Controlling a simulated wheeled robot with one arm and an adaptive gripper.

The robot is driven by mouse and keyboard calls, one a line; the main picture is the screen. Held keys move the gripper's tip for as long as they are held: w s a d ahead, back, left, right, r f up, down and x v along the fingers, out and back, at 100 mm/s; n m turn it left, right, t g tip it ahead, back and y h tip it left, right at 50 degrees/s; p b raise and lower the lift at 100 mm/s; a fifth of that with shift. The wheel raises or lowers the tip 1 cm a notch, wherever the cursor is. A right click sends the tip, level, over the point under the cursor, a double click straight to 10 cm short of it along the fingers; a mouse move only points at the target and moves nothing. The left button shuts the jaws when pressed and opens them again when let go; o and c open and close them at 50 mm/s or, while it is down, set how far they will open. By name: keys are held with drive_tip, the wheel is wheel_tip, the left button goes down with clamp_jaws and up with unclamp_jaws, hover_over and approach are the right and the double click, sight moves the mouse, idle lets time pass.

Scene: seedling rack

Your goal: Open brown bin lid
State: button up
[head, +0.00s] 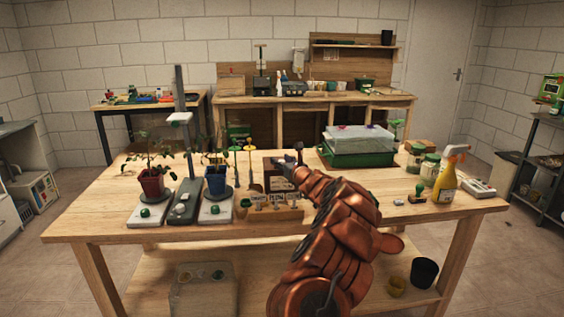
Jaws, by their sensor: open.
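A small brown bin (273,183) stands near the middle of the wooden table, behind a low wooden block. My copper-coloured arm reaches from the lower front up to it. My gripper (290,163) is open, at the bin's upper right side. It is small in the picture and covers part of the bin. I cannot tell whether it touches the lid, or how the lid sits.
A blue pot plant (216,182), a red pot plant (152,183) and a grey stand (186,200) are left. A green tray with a clear cover (358,143), jars (430,168) and a yellow spray bottle (446,182) are right. The front table edge is mostly clear.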

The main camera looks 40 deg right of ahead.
clamp_jaws()
idle(0.6)
